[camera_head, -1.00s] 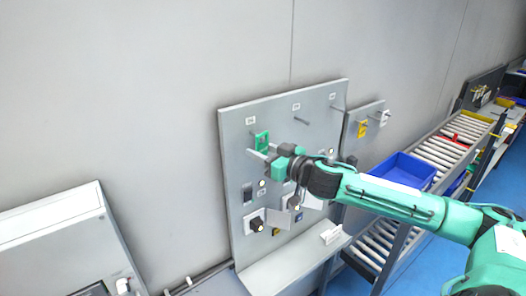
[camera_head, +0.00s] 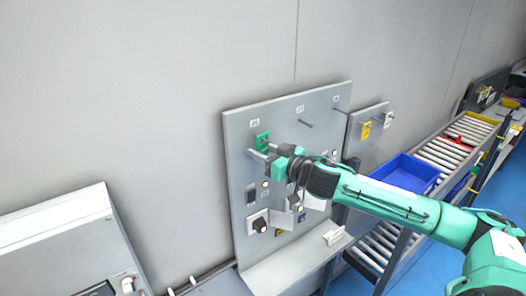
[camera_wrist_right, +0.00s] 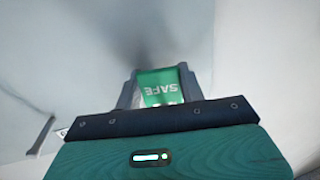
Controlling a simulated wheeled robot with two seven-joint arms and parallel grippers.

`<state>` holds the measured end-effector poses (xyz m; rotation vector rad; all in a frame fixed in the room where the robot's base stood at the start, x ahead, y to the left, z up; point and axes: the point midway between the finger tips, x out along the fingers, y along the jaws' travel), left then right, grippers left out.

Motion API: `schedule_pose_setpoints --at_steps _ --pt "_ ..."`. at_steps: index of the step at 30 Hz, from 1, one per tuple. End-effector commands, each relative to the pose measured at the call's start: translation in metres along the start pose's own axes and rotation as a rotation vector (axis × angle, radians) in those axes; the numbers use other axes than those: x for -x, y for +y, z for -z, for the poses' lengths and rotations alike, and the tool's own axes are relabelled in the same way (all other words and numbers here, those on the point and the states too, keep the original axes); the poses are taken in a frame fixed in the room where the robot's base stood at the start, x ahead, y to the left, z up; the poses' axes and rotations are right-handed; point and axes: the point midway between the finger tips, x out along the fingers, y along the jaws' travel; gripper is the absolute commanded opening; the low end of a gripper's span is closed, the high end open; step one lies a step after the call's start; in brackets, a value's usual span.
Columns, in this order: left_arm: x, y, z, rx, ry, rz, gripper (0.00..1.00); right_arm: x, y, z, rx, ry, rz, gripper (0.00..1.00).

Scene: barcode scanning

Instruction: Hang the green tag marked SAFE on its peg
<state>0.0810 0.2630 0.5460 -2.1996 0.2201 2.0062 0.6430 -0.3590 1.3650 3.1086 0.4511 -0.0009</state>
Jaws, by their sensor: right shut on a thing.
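The green tag (camera_head: 262,141) is held upright in front of the upper left of the grey board (camera_head: 240,222), just below the leftmost label. My right gripper (camera_head: 264,152) is shut on its lower part. In the right wrist view the tag (camera_wrist_right: 160,86) sits between both fingers, with the white word SAFE upside down. A bare peg (camera_head: 305,123) sticks out under the middle label, and another peg (camera_head: 342,111) under the right label. Any peg behind the tag is hidden, and I cannot tell whether the tag touches one. My left gripper is not in view.
Switches and a black knob (camera_head: 260,225) sit on the board below my right gripper. A smaller panel to the right holds a yellow tag (camera_head: 366,130) and a white tag (camera_head: 388,119). A grey cabinet (camera_head: 60,240) is at lower left.

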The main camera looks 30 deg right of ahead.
Motion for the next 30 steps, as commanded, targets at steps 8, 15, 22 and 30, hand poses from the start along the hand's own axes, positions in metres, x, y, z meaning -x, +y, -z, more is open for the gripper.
schedule_pose_setpoints --at_steps 8,15,22,30 --pt "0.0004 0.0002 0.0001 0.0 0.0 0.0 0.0 0.0 0.0001 -0.0001 -0.001 0.0 0.0 0.16" --pt "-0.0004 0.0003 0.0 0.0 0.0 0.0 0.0 -0.0001 -0.0001 -0.0019 0.0 0.0 0.0 0.16" --pt "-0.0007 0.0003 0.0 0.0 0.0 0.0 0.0 -0.0001 -0.0003 -0.0032 -0.001 0.0 0.0 0.16" --pt "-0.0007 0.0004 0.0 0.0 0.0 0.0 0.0 -0.0001 -0.0002 -0.0031 -0.001 0.0 0.0 0.55"
